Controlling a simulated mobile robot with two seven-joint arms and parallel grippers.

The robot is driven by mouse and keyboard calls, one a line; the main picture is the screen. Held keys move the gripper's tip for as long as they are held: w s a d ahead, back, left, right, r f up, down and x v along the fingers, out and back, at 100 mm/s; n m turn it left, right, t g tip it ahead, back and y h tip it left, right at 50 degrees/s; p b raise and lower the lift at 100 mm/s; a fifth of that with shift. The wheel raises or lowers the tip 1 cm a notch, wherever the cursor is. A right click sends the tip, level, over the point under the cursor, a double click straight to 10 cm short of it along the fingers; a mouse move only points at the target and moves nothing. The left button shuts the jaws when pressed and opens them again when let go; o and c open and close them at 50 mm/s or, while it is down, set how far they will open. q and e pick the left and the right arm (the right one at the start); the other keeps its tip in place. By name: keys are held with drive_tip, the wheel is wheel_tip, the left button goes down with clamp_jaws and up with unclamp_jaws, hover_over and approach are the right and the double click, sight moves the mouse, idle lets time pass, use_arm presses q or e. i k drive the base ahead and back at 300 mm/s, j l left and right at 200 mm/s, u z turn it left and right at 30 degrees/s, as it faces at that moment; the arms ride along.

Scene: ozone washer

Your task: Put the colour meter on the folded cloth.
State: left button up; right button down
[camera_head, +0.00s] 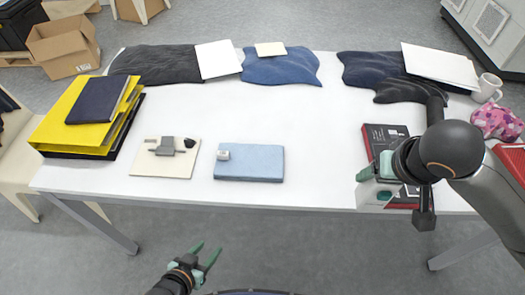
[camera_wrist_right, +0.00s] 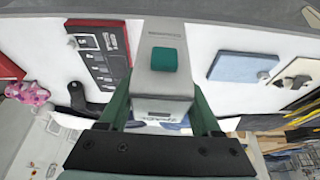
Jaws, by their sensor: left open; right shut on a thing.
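The colour meter (camera_head: 371,194) is a pale grey box with a green square button; it also shows in the right wrist view (camera_wrist_right: 160,83). My right gripper (camera_head: 376,170) is shut on it, with a green finger on each side in the wrist view, near the table's front edge at right. The folded cloth (camera_head: 262,165) is a light blue flat rectangle at the table's front middle, well left of the meter. A small whitish block (camera_head: 223,155) is at its left end. My left gripper (camera_head: 205,255) is open and empty, in front of the table.
A red and black flat box (camera_head: 376,136) lies partly behind my right gripper. A beige board (camera_head: 150,185) with grey parts lies left of the cloth. Dark garments (camera_head: 165,62) line the back; the table's middle is clear.

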sight(261, 160)
drive_tip(key=l, duration=0.5)
drive_tip(key=u, duration=0.4)
drive_tip(key=l+u, duration=0.15)
drive_tip(key=u, duration=0.25)
drive_tip(key=l+u, duration=0.1)
drive_tip(key=u, duration=0.3)
